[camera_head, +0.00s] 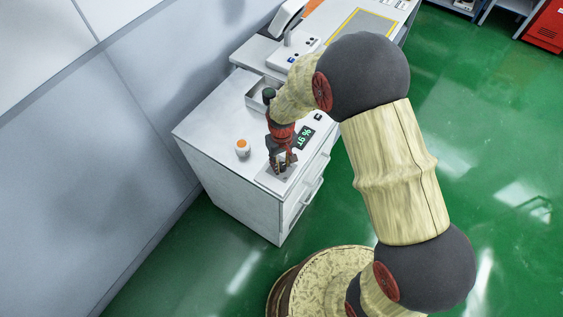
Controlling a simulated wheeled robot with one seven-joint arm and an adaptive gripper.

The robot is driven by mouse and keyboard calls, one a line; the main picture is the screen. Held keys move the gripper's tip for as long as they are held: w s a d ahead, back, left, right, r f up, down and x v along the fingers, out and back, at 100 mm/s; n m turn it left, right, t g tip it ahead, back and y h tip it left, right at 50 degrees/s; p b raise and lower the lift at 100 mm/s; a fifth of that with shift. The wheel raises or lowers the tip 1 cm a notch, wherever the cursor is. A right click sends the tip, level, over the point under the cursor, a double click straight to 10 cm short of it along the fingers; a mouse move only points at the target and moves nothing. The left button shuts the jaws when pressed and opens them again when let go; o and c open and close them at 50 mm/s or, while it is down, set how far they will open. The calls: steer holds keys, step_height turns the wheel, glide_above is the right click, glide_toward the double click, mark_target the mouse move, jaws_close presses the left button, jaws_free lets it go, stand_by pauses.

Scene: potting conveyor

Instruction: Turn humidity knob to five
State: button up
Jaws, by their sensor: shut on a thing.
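My gripper (281,169) points down at the front corner of the white cabinet top, over a small grey plate (268,182). It is shut on the humidity knob, which the fingers hide almost wholly. The knob's pointer and any scale marks cannot be made out. Right of the gripper, a dark display (305,137) shows green characters with a percent sign, turned in this view; the digits are too small to read surely.
A white jar with an orange top (242,147) stands left of the gripper on the white cabinet (205,129). A metal tray (257,99) lies behind. A device with buttons (291,57) stands farther back. A grey wall is at left; green floor is open at right.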

mark_target(282, 165)
steer(key=shift+m, duration=1.6)
steer(key=o, duration=1.1)
step_height(282, 165, up, 12)
